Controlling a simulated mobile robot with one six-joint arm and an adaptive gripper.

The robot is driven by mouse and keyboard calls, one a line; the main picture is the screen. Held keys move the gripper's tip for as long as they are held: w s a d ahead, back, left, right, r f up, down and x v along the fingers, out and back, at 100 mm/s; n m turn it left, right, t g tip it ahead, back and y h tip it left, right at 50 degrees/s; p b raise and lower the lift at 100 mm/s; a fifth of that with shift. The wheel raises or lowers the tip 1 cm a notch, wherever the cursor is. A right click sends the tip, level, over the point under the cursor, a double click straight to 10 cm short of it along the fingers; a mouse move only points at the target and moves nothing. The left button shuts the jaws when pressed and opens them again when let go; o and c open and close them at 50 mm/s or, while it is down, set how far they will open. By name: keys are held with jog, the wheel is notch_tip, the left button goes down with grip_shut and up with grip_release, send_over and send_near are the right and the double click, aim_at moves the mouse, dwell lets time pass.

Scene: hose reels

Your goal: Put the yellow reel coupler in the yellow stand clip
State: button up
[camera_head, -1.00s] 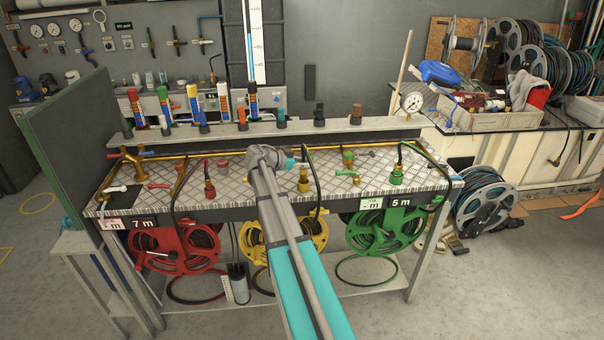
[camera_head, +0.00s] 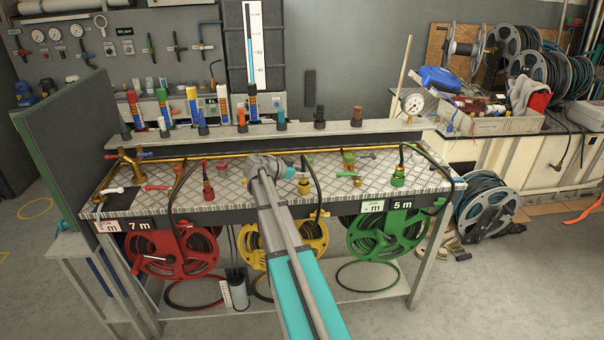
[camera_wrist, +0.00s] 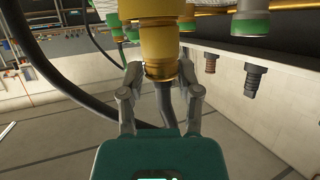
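The yellow coupler (camera_head: 303,187) stands on the bench top behind the yellow reel (camera_head: 311,240), in line with my wrist. In the wrist view, which looks upside down, the large yellow and brass coupler (camera_wrist: 160,45) fills the top middle, with a black hose at its narrow end. The two fingers of my gripper (camera_wrist: 161,72) straddle that brass end, one on each side and very close. Whether they touch it is unclear. In the head view my wrist hides the fingers. I cannot tell the yellow stand clip apart from the coupler.
The red coupler (camera_head: 208,190) stands to the left and the green coupler (camera_head: 397,180) to the right. Black hoses arch over the bench top. A grey shelf (camera_head: 345,127) with several upright fittings runs along the back. A green-edged panel (camera_head: 65,150) closes the left end.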

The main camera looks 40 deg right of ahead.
jog(key=shift+o, duration=1.2)
jog(key=shift+r, duration=0.2)
jog(key=p+v, duration=0.5)
jog(key=v, duration=0.7)
jog(key=shift+s+f, duration=0.1)
jog(key=shift+s, duration=0.05)
jog(key=s+a+f+n+y, duration=0.3)
jog(key=s+a+n, duration=0.3)
jog(key=a, duration=0.5)
jog(key=s+a+f+n+t+y, duration=0.1)
jog(key=s+a+f+n+y, duration=0.3)
jog(key=a, duration=0.7)
jog(key=s+a+f+n+t+y, duration=0.1)
jog(key=s+a+f+n+y, duration=0.3)
jog(key=s+a+n, duration=0.5)
jog(key=shift+a+f+n+y, duration=0.25)
jog(key=shift+a+n+y, duration=0.25)
jog(key=shift+a+y, duration=0.55)
jog(key=shift+d, duration=0.15)
